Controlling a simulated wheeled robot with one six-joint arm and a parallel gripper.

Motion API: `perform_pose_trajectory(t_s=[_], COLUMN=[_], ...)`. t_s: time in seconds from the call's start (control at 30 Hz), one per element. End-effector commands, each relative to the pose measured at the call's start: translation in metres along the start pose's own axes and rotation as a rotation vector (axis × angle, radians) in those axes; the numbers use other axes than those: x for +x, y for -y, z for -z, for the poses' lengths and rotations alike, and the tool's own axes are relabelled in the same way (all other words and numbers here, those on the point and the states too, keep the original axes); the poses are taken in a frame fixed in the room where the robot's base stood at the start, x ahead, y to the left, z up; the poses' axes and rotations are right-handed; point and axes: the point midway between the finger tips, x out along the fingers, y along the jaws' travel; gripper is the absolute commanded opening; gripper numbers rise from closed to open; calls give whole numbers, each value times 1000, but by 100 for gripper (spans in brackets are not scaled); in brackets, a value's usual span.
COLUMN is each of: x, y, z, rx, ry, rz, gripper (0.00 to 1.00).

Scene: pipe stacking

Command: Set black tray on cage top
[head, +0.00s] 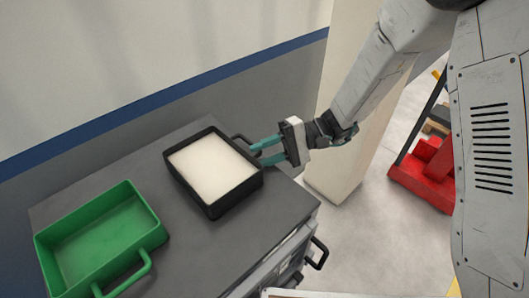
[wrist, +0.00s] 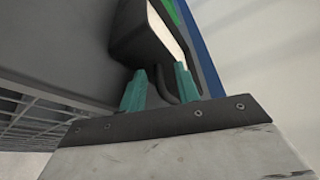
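The black tray (head: 213,209), filled with something white (head: 212,166), lies flat on a dark grey top (head: 150,160). Its loop handle (head: 243,139) points right, toward my gripper. My gripper (head: 259,154) has teal fingers spread apart, just off the tray's right side at the handle. In the wrist view, the fingers (wrist: 160,88) stand on either side of the dark handle (wrist: 161,80), with gaps showing. Wire mesh (wrist: 35,115) shows below the grey surface in the wrist view; I cannot tell whether this is the cage the task names.
A green tray (head: 100,235) with a handle sits left of the black one on the same top. A wall with a blue stripe (head: 180,92) runs behind. A pale column (head: 335,150) stands behind my arm. Red equipment (head: 425,175) is on the floor at right.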

Motion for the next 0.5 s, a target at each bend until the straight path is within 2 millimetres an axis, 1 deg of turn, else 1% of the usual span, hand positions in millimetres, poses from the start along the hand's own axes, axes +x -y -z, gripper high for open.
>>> perform_pose_trajectory(t_s=[0.3, 0.37, 0.47, 0.5], x=[-2, -7, -22, -30], y=[0, 0, 0, 0], z=[0, 0, 1, 0], rx=[0, 0, 0, 0], ry=[0, -1, -4, -4], rz=[0, 0, 1, 1], gripper=[32, 32, 32, 32])
